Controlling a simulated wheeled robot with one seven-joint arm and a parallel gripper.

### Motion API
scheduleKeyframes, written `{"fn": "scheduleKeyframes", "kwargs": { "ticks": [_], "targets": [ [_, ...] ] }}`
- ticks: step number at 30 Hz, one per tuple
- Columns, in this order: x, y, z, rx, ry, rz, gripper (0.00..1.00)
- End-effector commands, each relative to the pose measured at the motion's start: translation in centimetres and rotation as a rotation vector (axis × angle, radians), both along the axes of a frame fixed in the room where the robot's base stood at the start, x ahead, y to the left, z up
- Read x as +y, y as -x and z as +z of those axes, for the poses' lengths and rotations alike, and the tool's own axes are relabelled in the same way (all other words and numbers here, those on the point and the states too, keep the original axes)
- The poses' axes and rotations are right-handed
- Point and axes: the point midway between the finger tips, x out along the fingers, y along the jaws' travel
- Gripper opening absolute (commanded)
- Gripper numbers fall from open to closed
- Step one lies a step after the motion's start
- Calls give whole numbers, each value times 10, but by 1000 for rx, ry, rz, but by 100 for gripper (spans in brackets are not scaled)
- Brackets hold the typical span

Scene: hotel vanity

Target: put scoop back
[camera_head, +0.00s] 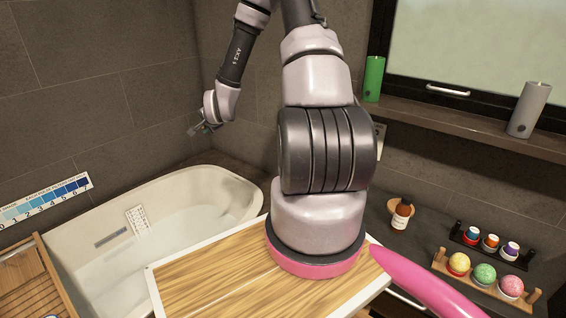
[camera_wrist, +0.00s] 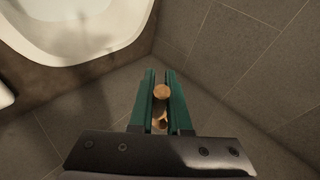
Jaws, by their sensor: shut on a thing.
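My gripper (camera_head: 198,129) is at the far back left, above the back of the bathtub and close to the dark tiled wall. In the wrist view its two green fingers (camera_wrist: 161,88) are shut on a small tan, round-ended thing, which I take to be the scoop (camera_wrist: 162,92). A second golden bit shows lower between the fingers. The rest of the scoop is hidden, and it cannot be made out in the head view.
A white bathtub (camera_head: 75,245) with water lies at left; a blue scale strip (camera_head: 45,198) is above it. A brown bottle (camera_head: 401,215), a rack of small jars (camera_head: 465,238) and a wooden rack of coloured balls (camera_head: 470,279) stand at right. Candles (camera_head: 528,110) stand on the window ledge.

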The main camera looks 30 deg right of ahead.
Motion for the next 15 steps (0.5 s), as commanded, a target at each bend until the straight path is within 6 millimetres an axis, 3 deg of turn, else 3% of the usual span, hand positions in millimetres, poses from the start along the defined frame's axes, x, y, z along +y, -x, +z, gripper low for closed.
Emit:
{"fn": "scheduleKeyframes", "kwargs": {
  "ticks": [5, 8, 15],
  "targets": [
    [-18, 3, -10, 28, 5, 11, 0],
    [-47, 10, -26, 85, 16, 44, 0],
    [-143, 51, -75, 317, 92, 234, 0]
  ]
}}
